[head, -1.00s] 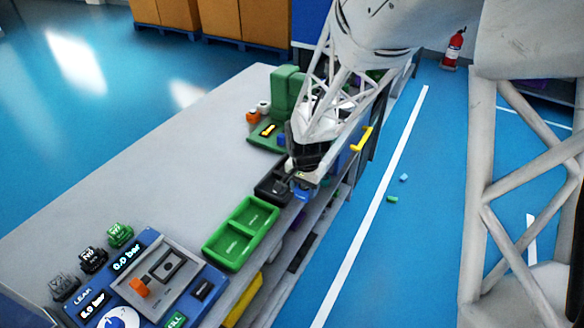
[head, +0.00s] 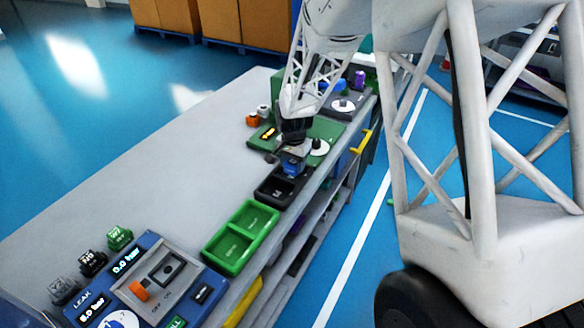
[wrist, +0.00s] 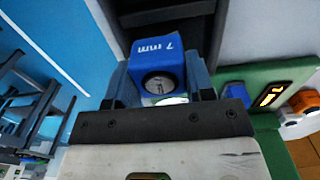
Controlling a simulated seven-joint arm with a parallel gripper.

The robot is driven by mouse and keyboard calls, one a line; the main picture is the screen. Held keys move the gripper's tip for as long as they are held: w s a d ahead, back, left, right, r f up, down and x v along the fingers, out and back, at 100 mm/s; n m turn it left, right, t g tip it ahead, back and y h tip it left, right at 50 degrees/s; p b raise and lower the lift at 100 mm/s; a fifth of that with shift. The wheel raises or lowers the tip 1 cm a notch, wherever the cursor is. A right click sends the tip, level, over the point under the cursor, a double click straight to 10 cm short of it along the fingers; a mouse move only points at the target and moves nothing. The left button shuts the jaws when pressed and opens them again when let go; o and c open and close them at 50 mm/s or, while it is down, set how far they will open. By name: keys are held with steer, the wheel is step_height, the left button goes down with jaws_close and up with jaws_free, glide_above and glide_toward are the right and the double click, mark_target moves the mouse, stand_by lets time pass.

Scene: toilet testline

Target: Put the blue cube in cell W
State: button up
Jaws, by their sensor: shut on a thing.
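A blue cube (wrist: 165,60) marked "7 mm", with a round dial on one face, is between the two fingers of my gripper (wrist: 160,82) in the wrist view. My gripper is shut on it. In the head view the blue cube (head: 292,166) shows under my gripper (head: 291,158), over the far part of a black tray (head: 270,197) near the bench's right edge. I cannot tell whether the cube touches the tray. The tray has a pale label that I cannot read clearly, so I cannot confirm which cell is W.
A green two-compartment tray (head: 258,213) stands nearer than the black one. A blue control panel (head: 150,262) and several marked cubes are at the near left. A green platform (head: 325,130) with a white disc lies beyond my gripper. The bench's left middle (head: 150,165) is clear.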

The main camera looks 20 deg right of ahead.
mark_target(292, 168)
steer(key=shift+w, duration=0.85)
steer(key=shift+f, duration=0.1)
steer(key=shift+f, duration=1.7)
steer(key=shift+f, duration=0.1)
steer(key=o, duration=0.8)
steer(key=shift+c, duration=0.2)
step_height(292, 168, up, 12)
steer(key=shift+r, duration=0.1)
